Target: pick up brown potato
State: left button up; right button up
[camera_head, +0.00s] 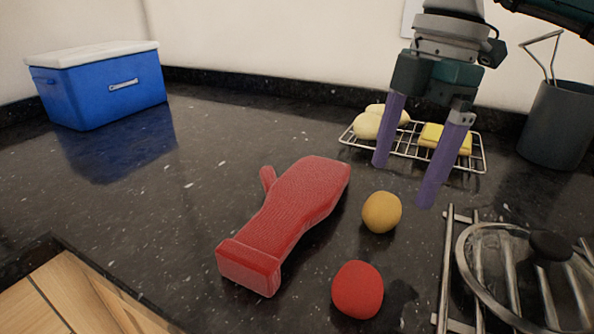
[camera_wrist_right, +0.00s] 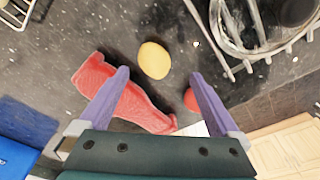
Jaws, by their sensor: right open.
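The brown potato (camera_head: 381,212) is a small yellow-brown round thing on the dark speckled counter, between the red oven mitt and the metal rack. It also shows whole in the right wrist view (camera_wrist_right: 154,60), close to the line between my fingertips. My right gripper (camera_head: 403,185) is open and empty, its purple fingers pointing down above the counter behind the potato in the head view. The fingers in the wrist view (camera_wrist_right: 159,73) are wide apart, with nothing between them touching. My left gripper is not in view.
A red oven mitt (camera_head: 290,209) lies left of the potato, and a red round thing (camera_head: 357,290) lies in front. A metal rack with a lid (camera_head: 499,272) is at right. A wire rack (camera_head: 407,151) and a dark pot (camera_head: 556,125) stand behind. A blue cooler (camera_head: 105,90) is far left.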

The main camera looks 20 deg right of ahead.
aim_at(387, 198)
jog(key=f, duration=0.5)
jog(key=shift+w+a+f, duration=0.15)
jog(key=shift+w+a, duration=0.25)
jog(key=shift+c, duration=0.2)
jog(key=c, duration=1.4)
jog(key=shift+c, duration=0.2)
jog(key=shift+r, duration=0.2)
